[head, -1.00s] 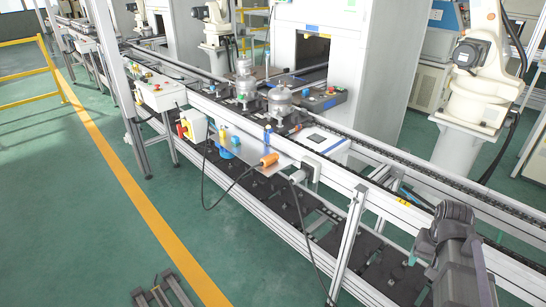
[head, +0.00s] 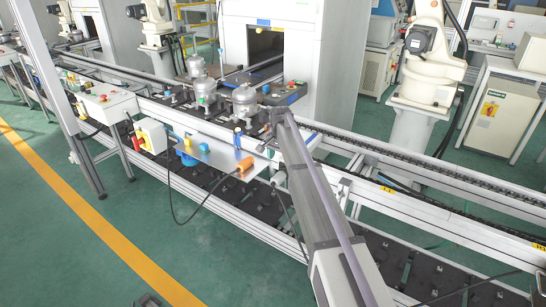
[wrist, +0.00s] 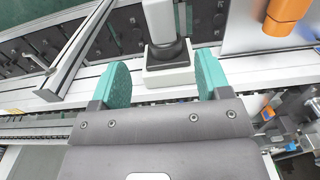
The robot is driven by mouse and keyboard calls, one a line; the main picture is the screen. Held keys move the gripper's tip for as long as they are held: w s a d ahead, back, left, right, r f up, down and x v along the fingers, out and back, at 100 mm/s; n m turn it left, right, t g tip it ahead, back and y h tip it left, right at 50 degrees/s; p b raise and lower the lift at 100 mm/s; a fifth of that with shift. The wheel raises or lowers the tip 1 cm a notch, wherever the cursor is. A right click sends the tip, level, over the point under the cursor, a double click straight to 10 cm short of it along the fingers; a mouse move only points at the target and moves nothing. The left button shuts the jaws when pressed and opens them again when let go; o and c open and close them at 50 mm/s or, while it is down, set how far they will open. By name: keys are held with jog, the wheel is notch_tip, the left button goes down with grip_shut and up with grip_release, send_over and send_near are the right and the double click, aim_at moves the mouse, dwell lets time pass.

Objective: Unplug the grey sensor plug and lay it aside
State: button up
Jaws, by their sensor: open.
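In the wrist view, the grey sensor plug (wrist: 158,20) stands on a pale square socket block (wrist: 168,75) on the rail, with a black collar at its foot. My gripper (wrist: 161,60) is open, its two teal fingers on either side of the block and collar, with visible gaps. The plug's far end runs out of the top of the picture.
Silver compressors (head: 244,101) stand on the conveyor behind.

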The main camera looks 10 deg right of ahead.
aim_at(272, 184)
notch_tip(272, 184, down, 10)
jog(key=b, duration=0.9)
jog(key=shift+a+f, duration=0.1)
jog(key=shift+f, duration=0.05)
grip_shut()
dwell(0.5)
jog(key=shift+s+a, duration=0.1)
jog(key=shift+s+a, duration=1.7)
